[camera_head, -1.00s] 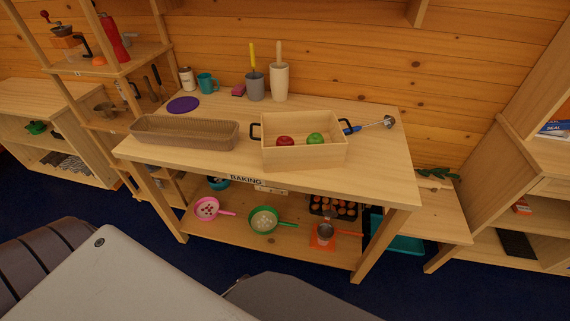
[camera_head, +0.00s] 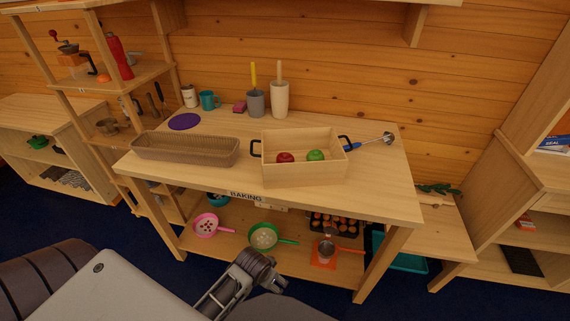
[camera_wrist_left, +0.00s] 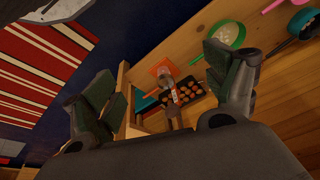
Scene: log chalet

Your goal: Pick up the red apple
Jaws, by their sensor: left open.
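A red apple (camera_head: 285,157) lies inside a wooden box with black handles (camera_head: 304,175), at its left side, in the head view. A green apple (camera_head: 315,155) lies to its right in the same box. The box stands on the wooden table. My left gripper (camera_head: 265,268) is at the bottom middle of the head view, in front of the table and lower than its top, well apart from the apple. In the left wrist view its two fingers (camera_wrist_left: 160,85) are spread wide with nothing between them. The apple is not in the wrist view. My right gripper is not in view.
A long woven basket (camera_head: 185,150) is left of the box. A hand blender (camera_head: 375,141) lies to its right. Cups and a purple disc (camera_head: 184,121) are at the back. The lower shelf holds strainers (camera_head: 264,236) and a muffin tray (camera_head: 335,222). The table's front right is clear.

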